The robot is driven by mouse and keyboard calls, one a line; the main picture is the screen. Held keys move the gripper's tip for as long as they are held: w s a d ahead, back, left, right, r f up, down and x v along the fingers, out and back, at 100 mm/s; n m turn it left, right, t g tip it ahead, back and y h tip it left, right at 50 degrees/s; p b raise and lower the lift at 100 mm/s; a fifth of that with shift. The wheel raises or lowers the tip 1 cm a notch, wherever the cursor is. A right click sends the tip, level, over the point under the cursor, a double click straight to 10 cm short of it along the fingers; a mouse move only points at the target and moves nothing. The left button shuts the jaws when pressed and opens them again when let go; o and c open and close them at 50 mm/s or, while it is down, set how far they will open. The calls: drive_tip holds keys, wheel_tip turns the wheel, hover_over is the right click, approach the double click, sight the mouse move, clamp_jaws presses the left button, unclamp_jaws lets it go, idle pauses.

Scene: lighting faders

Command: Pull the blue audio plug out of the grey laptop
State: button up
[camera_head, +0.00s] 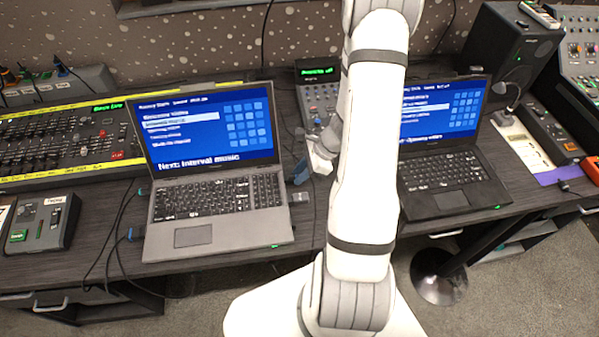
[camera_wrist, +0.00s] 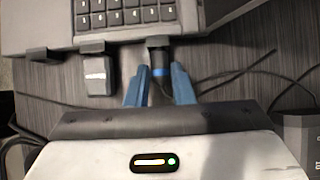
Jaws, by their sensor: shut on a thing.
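The grey laptop (camera_head: 218,219) stands open on the left part of the desk. Its keyboard side edge (camera_wrist: 210,30) fills the top of the wrist view. The blue audio plug (camera_wrist: 159,72), a dark body with a blue band, is at that edge, between my blue fingertips. My gripper (camera_wrist: 159,84) is shut on the plug, with a finger on each side. In the head view my gripper (camera_head: 301,174) is just right of the grey laptop, and my arm partly hides it. The plug cannot be made out there.
A small dark stick with a light label (camera_wrist: 97,76) sticks out of the same edge, left of my fingers. Thin black cables (camera_wrist: 235,72) lie on the desk to the right. A black laptop (camera_head: 450,203) stands right of my arm. A fader console (camera_head: 65,140) is at left.

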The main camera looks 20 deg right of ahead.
clamp_jaws()
drive_tip(key=shift+d, duration=0.15)
drive_tip(key=shift+s+d+p, duration=0.1)
drive_tip(key=shift+s+d, duration=0.1)
drive_tip(key=shift+d, duration=0.5)
drive_tip(key=shift+s+d+p, duration=0.15)
drive_tip(key=shift+s+d, duration=0.1)
drive_tip(key=shift+d, duration=0.45)
drive_tip(key=shift+s+d+p, duration=0.1)
drive_tip(key=shift+s+d, duration=0.1)
drive_tip(key=shift+d, duration=0.5)
